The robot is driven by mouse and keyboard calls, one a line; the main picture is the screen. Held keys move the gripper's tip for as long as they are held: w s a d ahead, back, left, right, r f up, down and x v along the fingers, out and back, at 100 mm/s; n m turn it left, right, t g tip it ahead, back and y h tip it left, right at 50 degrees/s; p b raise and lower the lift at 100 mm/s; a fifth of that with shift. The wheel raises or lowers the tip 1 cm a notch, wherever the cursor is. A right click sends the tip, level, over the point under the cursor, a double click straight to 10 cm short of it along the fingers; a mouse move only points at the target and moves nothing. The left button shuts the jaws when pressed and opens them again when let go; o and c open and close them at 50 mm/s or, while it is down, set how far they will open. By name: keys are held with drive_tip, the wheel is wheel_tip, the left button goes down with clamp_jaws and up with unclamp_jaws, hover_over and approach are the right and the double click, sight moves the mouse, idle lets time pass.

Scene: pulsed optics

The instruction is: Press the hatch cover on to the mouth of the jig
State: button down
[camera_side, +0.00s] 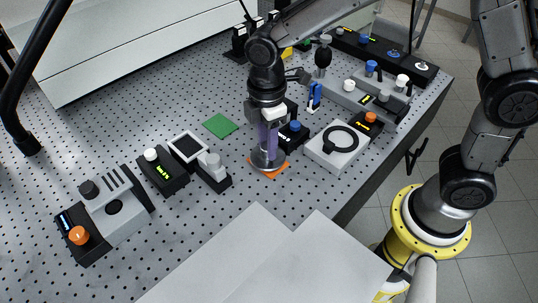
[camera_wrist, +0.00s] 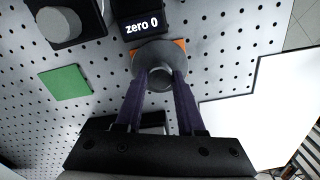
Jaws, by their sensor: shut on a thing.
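The hatch cover appears to be the grey round disc with a central knob (camera_side: 268,163). My gripper (camera_side: 268,150) points down and is shut on it. In the wrist view, the purple fingers (camera_wrist: 160,78) close on the knob of the disc (camera_wrist: 148,53). The disc is over an orange square (camera_side: 270,175); I cannot tell whether it touches it. A white block with a black ring on top (camera_side: 323,149), to the right of my gripper, may be the jig.
A black box with a blue knob (camera_side: 293,135) stands close behind the disc. A green square (camera_side: 220,125) lies flat to the left. A grey-knobbed box (camera_side: 214,173) and other instruments stand further left. White sheets (camera_side: 245,260) cover the front.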

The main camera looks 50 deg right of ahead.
drive_tip(key=shift+r, duration=1.35)
drive_tip(key=shift+r, duration=2.5)
drive_tip(key=shift+s+d+f, duration=0.2)
drive_tip(key=shift+s+f, duration=0.05)
drive_tip(key=shift+s, duration=0.15)
drive_tip(key=s+d+r+m, duration=0.1)
drive_tip(key=s+d+m, duration=0.1)
drive_tip(key=s+d, duration=0.2)
drive_tip(key=s+d+r+m, duration=0.1)
drive_tip(key=s+d+m, duration=0.2)
drive_tip(key=d, duration=0.7)
drive_tip(key=shift+s+d+r+m, duration=0.3)
drive_tip(key=shift+s+d+r, duration=0.05)
drive_tip(key=shift+s, duration=0.25)
drive_tip(key=shift+f, duration=0.1)
